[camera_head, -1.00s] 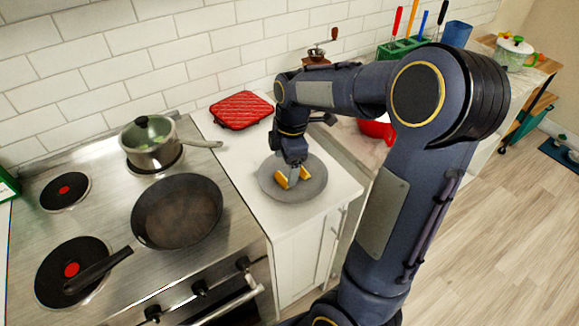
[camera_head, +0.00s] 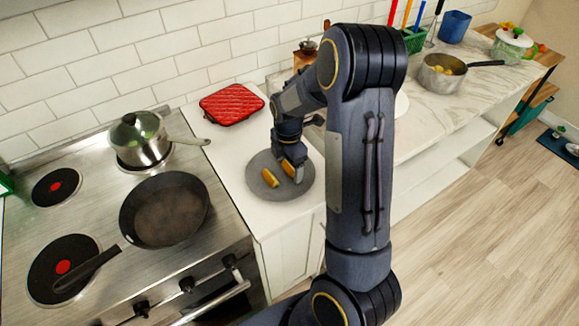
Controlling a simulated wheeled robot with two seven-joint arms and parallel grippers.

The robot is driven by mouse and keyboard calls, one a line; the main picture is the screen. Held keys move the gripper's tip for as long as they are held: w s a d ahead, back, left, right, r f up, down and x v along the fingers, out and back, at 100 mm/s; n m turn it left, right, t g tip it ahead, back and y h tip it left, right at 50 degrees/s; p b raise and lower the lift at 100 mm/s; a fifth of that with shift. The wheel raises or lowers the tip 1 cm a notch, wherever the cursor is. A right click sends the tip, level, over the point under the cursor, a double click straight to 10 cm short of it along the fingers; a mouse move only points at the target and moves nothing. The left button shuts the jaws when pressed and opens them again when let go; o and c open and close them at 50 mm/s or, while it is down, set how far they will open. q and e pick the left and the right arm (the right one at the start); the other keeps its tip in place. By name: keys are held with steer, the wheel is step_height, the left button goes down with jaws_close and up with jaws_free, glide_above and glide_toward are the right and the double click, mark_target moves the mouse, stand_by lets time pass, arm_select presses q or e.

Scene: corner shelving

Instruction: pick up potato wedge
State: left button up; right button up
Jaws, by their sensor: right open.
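Two potato wedges lie on a round grey plate (camera_head: 258,186) on the white counter right of the stove. One potato wedge (camera_head: 270,178) lies apart on the left. The other potato wedge (camera_head: 288,169) lies close beside my right gripper (camera_head: 296,174), which points down over the right part of the plate. The gripper's fingers are small here and partly hidden by the hand. The jaws are open, and whether they straddle or touch the right wedge cannot be told. My left gripper is not in view.
A frying pan (camera_head: 168,208) and a lidded pot (camera_head: 142,140) stand on the stove. A red quilted mat (camera_head: 231,104) lies behind the plate. A pot with food (camera_head: 441,73) stands on the marble counter at the right. My right arm hides part of the counter.

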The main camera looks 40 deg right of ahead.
steer(key=c, duration=1.1)
steer(key=shift+o, duration=0.2)
steer(key=shift+r, duration=0.15)
